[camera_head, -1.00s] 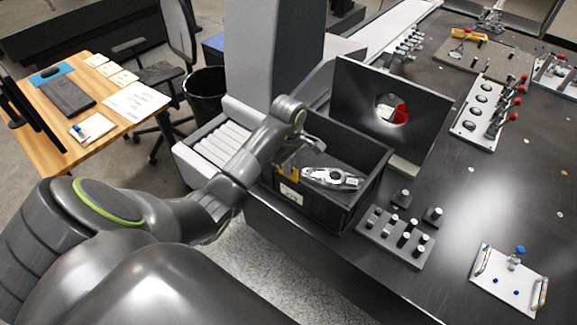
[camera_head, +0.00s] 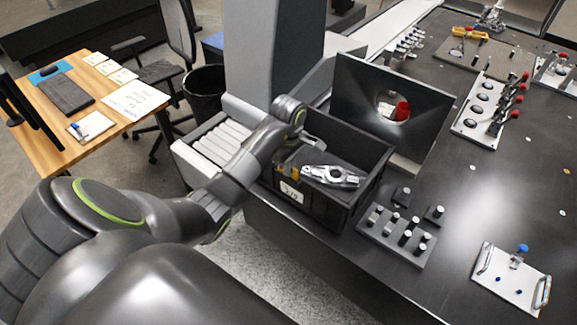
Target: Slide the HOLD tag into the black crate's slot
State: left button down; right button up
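The black crate (camera_head: 338,212) stands at the table's near left edge, with a white label (camera_head: 291,192) on its front wall. A small yellow piece, which looks like the HOLD tag (camera_head: 295,173), shows at the top of that wall above the label. My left gripper (camera_head: 287,163) reaches down to the yellow piece from the left. Its fingers are small and partly hidden by my wrist, so I cannot tell whether they are closed on it. The tag's wording and the slot are not readable. My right gripper is out of view.
A silver metal part (camera_head: 332,177) lies in the crate. A dark panel with a round hole (camera_head: 440,105) stands behind it. A grey block with several pegs (camera_head: 395,244) sits close to its right. A white plate with handles (camera_head: 505,290) is farther right; the table between is mostly clear.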

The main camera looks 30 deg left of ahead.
pick_arm(q)
jog(key=shift+f, duration=0.2)
jog(key=c, duration=2.1)
grip_release()
jog(key=o, duration=0.5)
jog(key=shift+o, duration=0.6)
jog(key=shift+o, duration=0.8)
jog(key=shift+r, duration=0.15)
jog(key=shift+r+p, duration=1.95)
jog(key=shift+r, duration=1.45)
